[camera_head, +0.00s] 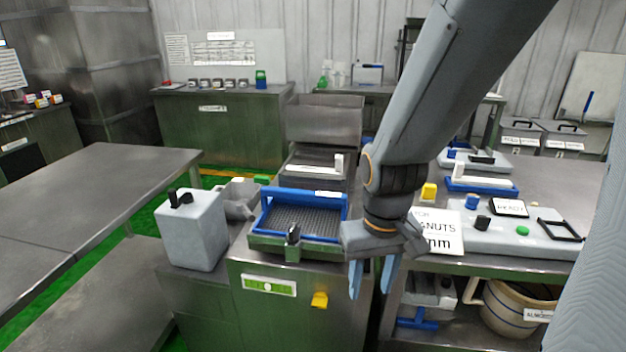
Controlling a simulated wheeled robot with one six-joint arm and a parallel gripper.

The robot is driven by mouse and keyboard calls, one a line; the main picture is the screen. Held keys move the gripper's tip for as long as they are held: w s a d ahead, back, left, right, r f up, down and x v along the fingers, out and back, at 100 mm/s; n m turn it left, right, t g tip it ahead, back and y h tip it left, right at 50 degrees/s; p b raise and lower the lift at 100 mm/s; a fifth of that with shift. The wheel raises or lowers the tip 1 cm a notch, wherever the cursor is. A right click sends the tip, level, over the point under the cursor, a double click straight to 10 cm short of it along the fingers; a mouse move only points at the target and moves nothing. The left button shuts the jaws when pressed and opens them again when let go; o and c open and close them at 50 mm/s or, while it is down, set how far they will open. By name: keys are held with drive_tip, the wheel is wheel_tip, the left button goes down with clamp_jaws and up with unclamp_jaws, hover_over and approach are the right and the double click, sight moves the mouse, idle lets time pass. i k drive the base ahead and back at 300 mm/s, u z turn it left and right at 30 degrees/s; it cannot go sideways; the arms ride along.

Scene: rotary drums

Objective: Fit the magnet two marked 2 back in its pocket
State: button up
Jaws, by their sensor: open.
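My gripper (371,290) hangs pointing down in front of the bench's front edge. Its two light-blue fingers are apart, with nothing between them. I cannot make out a magnet marked 2 or its pocket; no such mark is readable. A blue-framed tray with a dark mesh (305,222) sits on the green machine, left of my gripper. A small black-topped upright part (293,238) stands at the tray's front edge. My arm crosses the middle of the view and hides part of the bench behind it.
A grey box with black knobs (192,233) stands left of the tray. At right, a light panel (510,238) carries several small coloured parts beside a white sign (438,232). A bucket (515,310) stands on the lower shelf. The left steel table (100,190) is bare.

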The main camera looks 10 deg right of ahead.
sight(310, 181)
drive_tip(key=k, duration=1.15)
drive_tip(key=z, duration=0.8)
drive_tip(key=i, duration=1.75)
drive_tip(key=u, duration=0.05)
